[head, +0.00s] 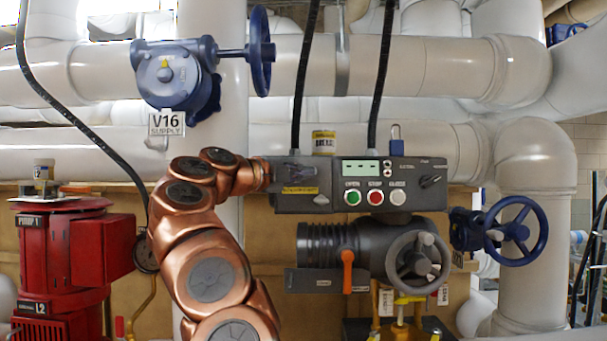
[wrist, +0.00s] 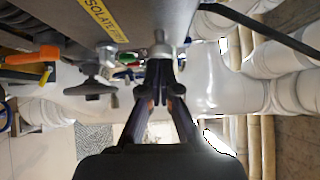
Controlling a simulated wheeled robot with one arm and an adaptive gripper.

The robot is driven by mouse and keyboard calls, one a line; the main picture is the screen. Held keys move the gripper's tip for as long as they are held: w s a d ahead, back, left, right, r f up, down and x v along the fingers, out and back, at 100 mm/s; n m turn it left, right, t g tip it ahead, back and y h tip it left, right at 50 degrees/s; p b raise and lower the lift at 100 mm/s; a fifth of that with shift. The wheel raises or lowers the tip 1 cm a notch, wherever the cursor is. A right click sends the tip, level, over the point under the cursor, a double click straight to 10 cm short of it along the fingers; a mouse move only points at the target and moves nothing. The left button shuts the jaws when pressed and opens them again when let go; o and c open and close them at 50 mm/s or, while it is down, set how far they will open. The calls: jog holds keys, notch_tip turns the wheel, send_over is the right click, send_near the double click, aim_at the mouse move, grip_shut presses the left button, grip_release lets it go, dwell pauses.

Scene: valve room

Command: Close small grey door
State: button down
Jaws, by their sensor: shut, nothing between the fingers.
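A grey control box (head: 425,188) hangs below the large pipe in the head view. Its left part carries a small grey panel (head: 304,203) with a yellow label, which seems to be the small door. How far it stands open cannot be told. My gripper (head: 295,170) is at this left part, small and dark against the box. In the wrist view my gripper (wrist: 161,72) is shut and empty, its fingertips close to a round grey knob-like part (wrist: 160,50). The grey face with the yellow "ISOLATE FIRST" label (wrist: 103,22) is just left of them. Contact cannot be told.
Right of the panel are a display (head: 361,171) and green (head: 352,198), red (head: 375,197) and grey buttons. Below are an orange lever (head: 347,270) and a grey handwheel (head: 418,259). Black cables (head: 381,75) rise above. A red pump (head: 62,255) stands left.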

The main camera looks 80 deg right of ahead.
jog(key=s+a+b+v, duration=0.1)
jog(key=s+b+v, duration=0.1)
jog(key=v, duration=1)
jog(key=shift+w+a+b, duration=0.15)
jog(key=shift+a+b, duration=0.4)
jog(key=shift+b, duration=0.15)
jog(key=shift+f, duration=0.1)
